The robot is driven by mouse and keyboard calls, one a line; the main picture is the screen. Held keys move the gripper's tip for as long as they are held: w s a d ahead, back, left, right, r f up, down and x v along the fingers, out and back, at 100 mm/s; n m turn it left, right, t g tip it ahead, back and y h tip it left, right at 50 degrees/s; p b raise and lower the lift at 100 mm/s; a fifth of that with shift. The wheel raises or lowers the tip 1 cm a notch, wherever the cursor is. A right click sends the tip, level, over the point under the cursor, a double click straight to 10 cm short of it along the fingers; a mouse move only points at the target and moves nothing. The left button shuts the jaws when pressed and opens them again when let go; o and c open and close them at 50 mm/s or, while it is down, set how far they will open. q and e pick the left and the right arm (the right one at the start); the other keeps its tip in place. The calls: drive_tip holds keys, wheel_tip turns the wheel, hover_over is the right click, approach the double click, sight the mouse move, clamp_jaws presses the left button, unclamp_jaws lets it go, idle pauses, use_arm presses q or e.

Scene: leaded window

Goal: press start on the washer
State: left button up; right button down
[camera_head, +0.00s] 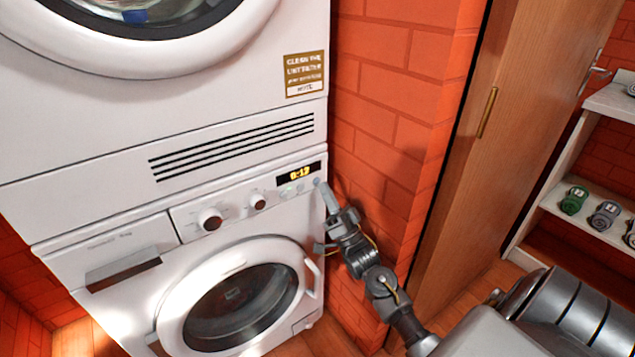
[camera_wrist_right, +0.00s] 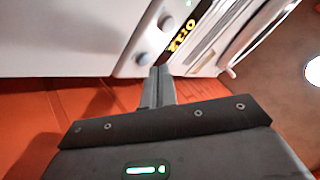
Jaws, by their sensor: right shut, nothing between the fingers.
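The white washer (camera_head: 140,232) is the lower of two stacked machines in the head view, with a round glass door (camera_head: 240,305). Its panel has a lit display (camera_head: 299,174) that seems to read 0:12, with small round buttons (camera_head: 289,192) below it. My right gripper (camera_head: 322,186) is shut and empty, its fingertips at the right end of the panel by the rightmost button. In the right wrist view the shut fingertips (camera_wrist_right: 159,72) are close beside a round button (camera_wrist_right: 144,57); I cannot tell whether they touch it. My left gripper is not in view.
Two knobs (camera_head: 211,219) are left of the display. The upper machine (camera_head: 150,110) has a vent and a label (camera_head: 304,75). A red brick wall (camera_head: 385,130) stands close to the right of my gripper, then a wooden door (camera_head: 500,150) and a shelf (camera_head: 570,212).

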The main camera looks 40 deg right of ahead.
drive_tip(key=shift+w, duration=0.1)
drive_tip(key=shift+w, duration=0.35)
